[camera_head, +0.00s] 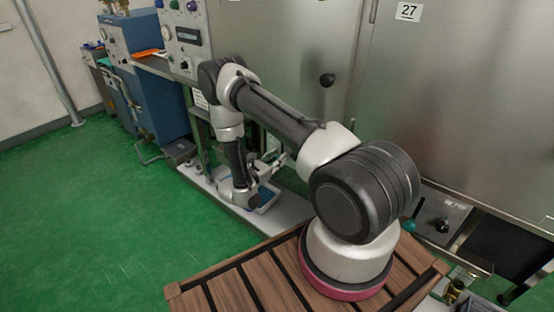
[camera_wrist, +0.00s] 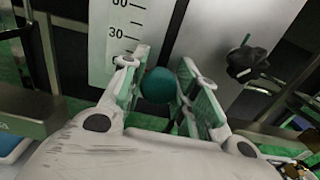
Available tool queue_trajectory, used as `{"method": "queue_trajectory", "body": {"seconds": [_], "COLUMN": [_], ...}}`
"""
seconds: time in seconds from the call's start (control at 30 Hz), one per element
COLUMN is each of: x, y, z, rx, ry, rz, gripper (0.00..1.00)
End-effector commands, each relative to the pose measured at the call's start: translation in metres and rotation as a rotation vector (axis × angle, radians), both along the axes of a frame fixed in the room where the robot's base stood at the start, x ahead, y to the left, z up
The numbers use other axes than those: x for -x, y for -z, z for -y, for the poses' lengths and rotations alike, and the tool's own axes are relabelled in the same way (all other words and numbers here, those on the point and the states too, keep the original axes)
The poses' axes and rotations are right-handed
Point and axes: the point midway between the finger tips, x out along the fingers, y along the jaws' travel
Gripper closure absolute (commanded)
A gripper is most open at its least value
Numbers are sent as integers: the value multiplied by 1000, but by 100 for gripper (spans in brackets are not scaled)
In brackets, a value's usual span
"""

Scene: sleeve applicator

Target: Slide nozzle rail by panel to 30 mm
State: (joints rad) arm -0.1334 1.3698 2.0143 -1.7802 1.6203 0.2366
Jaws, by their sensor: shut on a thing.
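The knob's stem and any pointer are hidden by the fingers and knob, so I cannot tell the exact reading. In the head view, my gripper (camera_head: 270,165) reaches down beside the machine's lower ledge, small and partly hidden by my arm; the knob is not clear there.
A black knob (camera_wrist: 247,62) on a grey plate is to the right in the wrist view. In the head view, steel cabinet doors (camera_head: 455,100) stand behind my arm. A blue machine (camera_head: 150,75) is at the left. The green floor (camera_head: 90,215) at left is clear.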

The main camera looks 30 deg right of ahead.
Motion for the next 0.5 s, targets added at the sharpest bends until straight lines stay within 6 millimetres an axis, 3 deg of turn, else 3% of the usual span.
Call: {"method": "queue_trajectory", "body": {"seconds": [0.23, 0.47, 0.5], "x": [-1, -1, 0], "y": [-31, -30, -30], "z": [0, 0, 0], "rx": [3, 2, 2], "ry": [0, 0, 0], "rz": [4, 3, 2], "gripper": [100, 100, 66]}}
